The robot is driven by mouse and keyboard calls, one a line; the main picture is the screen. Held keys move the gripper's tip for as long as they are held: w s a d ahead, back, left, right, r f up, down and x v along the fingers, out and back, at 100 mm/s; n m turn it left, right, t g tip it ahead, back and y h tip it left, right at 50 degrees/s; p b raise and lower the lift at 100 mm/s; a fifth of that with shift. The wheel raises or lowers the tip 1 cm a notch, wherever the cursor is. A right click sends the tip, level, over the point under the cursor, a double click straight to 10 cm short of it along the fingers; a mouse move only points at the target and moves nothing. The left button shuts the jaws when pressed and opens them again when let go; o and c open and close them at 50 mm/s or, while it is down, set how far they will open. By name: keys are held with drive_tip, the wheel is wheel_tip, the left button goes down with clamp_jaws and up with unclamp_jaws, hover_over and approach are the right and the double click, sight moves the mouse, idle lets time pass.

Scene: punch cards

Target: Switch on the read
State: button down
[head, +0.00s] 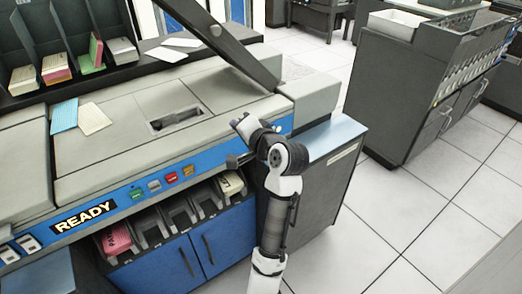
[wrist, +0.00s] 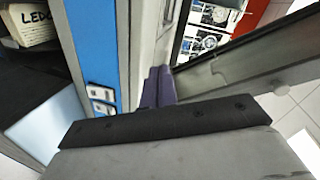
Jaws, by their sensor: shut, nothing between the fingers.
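The card machine has a blue front panel (head: 110,203) with a lit READY sign (head: 84,216). Green, white, red and yellow buttons (head: 163,182) sit in a row on it. Two white rocker switches (head: 19,248) are at its left end. In the wrist view, a small pale switch plate (wrist: 102,98) sits on the blue strip, left of my gripper (wrist: 157,86). Its purple fingers are shut and empty, over the beige machine edge. I cannot tell whether they touch it. In the head view my arm hides the fingertips, near the panel's right end.
A raised dark lid (head: 220,40) slants above the machine's right side. Card pockets (head: 178,213) with a pink stack lie below the panel. A labelled card stack (wrist: 38,24) shows in the wrist view. A grey cabinet (head: 405,95) stands right, with clear tiled floor (head: 400,220) in front.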

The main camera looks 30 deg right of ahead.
drive_tip(key=s+d+f+m+g, duration=0.2)
drive_tip(key=s+d+f+m, duration=0.2)
drive_tip(key=s+d+f, duration=0.3)
drive_tip(key=s+d, duration=0.3)
drive_tip(key=s, duration=0.1)
drive_tip(key=shift+d+f, duration=0.35)
drive_tip(key=shift+w, duration=0.1)
drive_tip(key=p+x, duration=0.1)
drive_tip(key=x, duration=1.2)
drive_tip(key=shift+w+r+p, duration=0.2)
drive_tip(key=shift+w+p, duration=0.15)
drive_tip(key=shift+w, duration=0.15)
drive_tip(key=shift+d, duration=0.1)
drive_tip(key=shift+w+f+b, duration=0.1)
drive_tip(key=shift+w+b, duration=0.15)
drive_tip(key=shift+b, duration=0.2)
